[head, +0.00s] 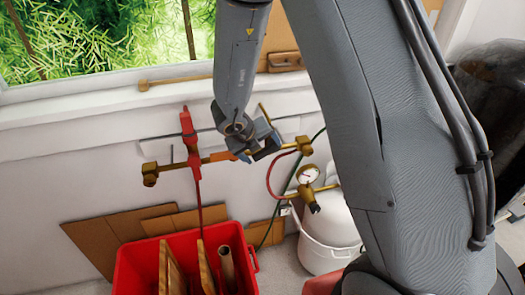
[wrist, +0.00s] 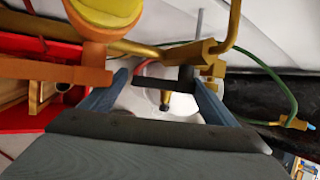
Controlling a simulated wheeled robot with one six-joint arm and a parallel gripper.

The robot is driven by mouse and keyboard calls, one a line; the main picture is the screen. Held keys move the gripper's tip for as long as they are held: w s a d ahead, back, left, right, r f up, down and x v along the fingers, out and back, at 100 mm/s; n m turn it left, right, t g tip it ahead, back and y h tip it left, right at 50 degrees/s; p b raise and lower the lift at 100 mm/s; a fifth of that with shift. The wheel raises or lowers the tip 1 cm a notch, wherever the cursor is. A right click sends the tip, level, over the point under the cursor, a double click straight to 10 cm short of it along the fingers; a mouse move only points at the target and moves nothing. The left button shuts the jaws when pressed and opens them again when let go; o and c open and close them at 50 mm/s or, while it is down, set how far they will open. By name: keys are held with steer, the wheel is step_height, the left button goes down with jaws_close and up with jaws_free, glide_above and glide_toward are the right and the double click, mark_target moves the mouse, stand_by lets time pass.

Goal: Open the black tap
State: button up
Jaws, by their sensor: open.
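The black tap (wrist: 165,84) is a dark lever with a dark hub on a brass pipe fitting (wrist: 190,52). In the wrist view it lies between the two blue fingers of my gripper (wrist: 160,80). My gripper is open, with the fingers on either side of the lever; I cannot tell whether either touches it. In the head view my gripper (head: 258,147) is at the brass pipe near the wall and hides most of the tap. An orange lever (wrist: 50,70) lies left of the fingers in the wrist view.
A red lever (head: 187,130) stands upright on the pipe to the left. A pressure gauge (head: 308,174) and a white tank (head: 330,220) are below right. A red crate (head: 135,270) with wooden boards stands below. A green hose (wrist: 280,75) runs nearby.

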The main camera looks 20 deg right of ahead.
steer(key=shift+w+d+f, duration=0.2)
steer(key=shift+f, duration=0.25)
